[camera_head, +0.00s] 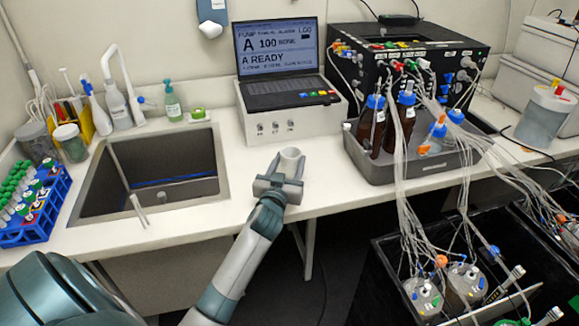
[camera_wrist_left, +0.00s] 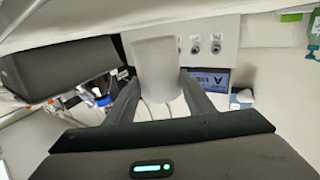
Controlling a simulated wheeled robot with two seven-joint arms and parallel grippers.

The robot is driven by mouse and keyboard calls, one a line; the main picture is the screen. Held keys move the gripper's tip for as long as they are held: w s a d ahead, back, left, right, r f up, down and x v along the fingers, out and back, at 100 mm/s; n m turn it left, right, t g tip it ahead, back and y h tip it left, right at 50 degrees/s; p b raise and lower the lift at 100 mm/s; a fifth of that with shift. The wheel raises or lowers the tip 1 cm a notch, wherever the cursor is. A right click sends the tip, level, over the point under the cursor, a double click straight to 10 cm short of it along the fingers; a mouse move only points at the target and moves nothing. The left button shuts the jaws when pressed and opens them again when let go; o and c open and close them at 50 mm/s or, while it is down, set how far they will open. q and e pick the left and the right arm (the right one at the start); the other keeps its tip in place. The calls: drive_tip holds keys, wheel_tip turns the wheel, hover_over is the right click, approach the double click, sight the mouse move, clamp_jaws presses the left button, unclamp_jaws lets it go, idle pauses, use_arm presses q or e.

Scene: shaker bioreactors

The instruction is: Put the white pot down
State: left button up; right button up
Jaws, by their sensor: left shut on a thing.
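The white pot (camera_head: 292,160) is a small, plain cup, upright over the white counter in front of the laptop's white box. My left gripper (camera_head: 279,184) is shut on it from the near side. In the left wrist view the pot (camera_wrist_left: 155,62) sits between the two dark fingers (camera_wrist_left: 160,95). The gripper hides the pot's lower part in the head view, so I cannot tell whether its base touches the counter. My right gripper is not in view.
The white counter (camera_head: 325,190) is clear around the pot. A sink (camera_head: 218,190) lies to the left. A grey tray (camera_head: 385,178) with bottles and tubing stands to the right. The white box (camera_head: 285,125) under the laptop (camera_head: 278,60) is behind. The counter's front edge is close.

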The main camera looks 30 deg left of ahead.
use_arm(q)
drive_tip(key=shift+f, duration=0.85)
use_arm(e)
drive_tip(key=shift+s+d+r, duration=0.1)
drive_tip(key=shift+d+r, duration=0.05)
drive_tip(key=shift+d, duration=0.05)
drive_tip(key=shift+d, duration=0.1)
use_arm(q)
drive_tip(key=shift+f, duration=0.1)
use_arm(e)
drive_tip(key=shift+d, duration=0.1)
use_arm(q)
drive_tip(key=shift+f, duration=0.15)
drive_tip(key=o, duration=1)
drive_tip(key=shift+r, duration=0.2)
